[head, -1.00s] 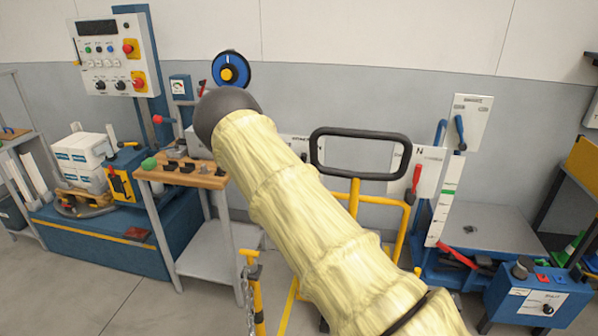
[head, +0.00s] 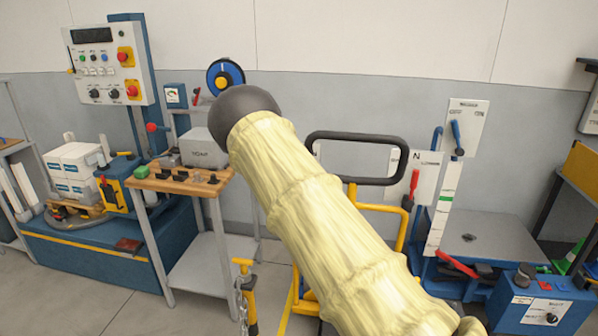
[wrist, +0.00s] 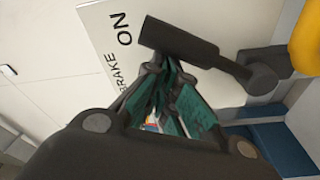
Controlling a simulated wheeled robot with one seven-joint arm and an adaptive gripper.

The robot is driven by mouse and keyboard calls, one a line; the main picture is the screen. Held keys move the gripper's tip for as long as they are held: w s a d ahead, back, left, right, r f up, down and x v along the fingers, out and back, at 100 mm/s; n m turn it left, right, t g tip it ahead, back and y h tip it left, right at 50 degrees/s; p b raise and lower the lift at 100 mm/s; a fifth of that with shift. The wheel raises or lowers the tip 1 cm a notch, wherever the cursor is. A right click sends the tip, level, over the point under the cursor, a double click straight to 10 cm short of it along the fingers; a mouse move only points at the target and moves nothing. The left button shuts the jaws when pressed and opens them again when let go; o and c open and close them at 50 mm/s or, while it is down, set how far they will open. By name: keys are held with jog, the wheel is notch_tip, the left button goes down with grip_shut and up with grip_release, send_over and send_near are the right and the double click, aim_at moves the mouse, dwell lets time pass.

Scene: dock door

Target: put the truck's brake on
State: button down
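In the wrist view, a white plate (wrist: 105,55) reads "BRAKE ON". A dark lever (wrist: 185,42) with a thick grip crosses in front of it, ending at a round pivot at right. My gripper (wrist: 163,68) has teal pads spread by a narrow gap, and its tips are just below the lever grip. I cannot tell whether they touch it; nothing shows held. In the head view, the truck's black loop handle (head: 357,137) and yellow frame (head: 352,200) stand right of my arm, which hides my gripper and part of the truck.
A workbench (head: 185,183) and a blue base with stacked boxes (head: 75,165) stand at left. A yellow post (head: 249,310) with a chain is near the truck. A blue lift table (head: 480,248) and a control box (head: 545,305) are at right. Floor at lower left is clear.

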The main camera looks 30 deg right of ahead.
jog(key=shift+d, duration=0.15)
jog(key=w+a+r, duration=0.2)
jog(key=w+a, duration=0.1)
jog(key=b+v, duration=0.2)
jog(key=v, duration=0.7)
jog(key=shift+s, duration=0.5)
jog(key=shift+f, duration=0.1)
